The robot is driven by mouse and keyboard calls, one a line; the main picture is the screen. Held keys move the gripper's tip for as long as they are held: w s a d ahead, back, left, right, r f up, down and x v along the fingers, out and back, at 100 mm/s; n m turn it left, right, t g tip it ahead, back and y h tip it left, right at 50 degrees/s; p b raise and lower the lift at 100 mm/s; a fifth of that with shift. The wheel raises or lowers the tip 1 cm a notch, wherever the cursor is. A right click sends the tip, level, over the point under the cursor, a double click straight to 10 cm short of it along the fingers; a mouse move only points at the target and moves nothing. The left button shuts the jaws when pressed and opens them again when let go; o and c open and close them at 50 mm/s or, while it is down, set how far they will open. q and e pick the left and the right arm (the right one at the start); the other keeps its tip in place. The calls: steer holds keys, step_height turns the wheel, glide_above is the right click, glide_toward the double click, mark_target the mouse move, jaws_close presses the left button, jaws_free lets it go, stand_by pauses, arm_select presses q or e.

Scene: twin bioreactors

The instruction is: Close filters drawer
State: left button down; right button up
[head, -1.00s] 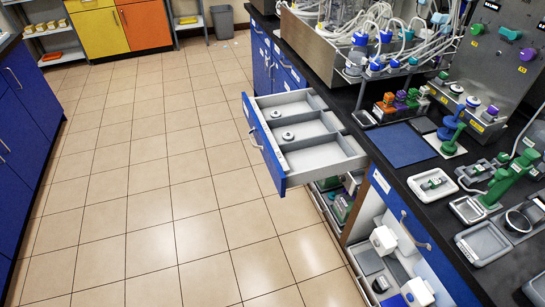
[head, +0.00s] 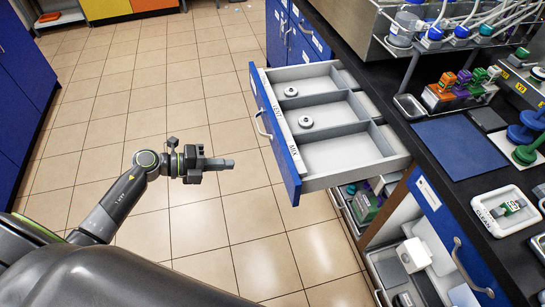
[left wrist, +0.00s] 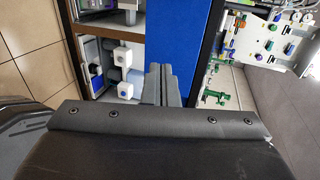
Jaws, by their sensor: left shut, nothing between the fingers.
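The filters drawer (head: 292,160) is pulled out from the bench in the head view. It has a blue front with a curved grey handle (head: 262,124) and grey compartments. Two small round pale discs lie inside it. My left gripper (head: 229,163) is shut and empty, to the left of the drawer front and apart from it. Its shut fingers (left wrist: 164,84) also show in the left wrist view, with a blue panel behind them. My right gripper is not in view.
The black bench top (head: 430,169) carries a blue mat (head: 461,146), a white tray (head: 505,211) and tube racks. Below the drawer an open cabinet (head: 412,254) holds white items. The tiled floor (head: 115,128) at left is clear.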

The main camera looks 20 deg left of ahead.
mark_target(280, 160)
arm_select(q)
steer(key=x, duration=0.4)
steer(key=p+x, duration=0.1)
steer(key=x, duration=0.3)
steer(key=r+x, duration=0.1)
steer(key=x, duration=0.3)
steer(key=shift+w+d, duration=0.3)
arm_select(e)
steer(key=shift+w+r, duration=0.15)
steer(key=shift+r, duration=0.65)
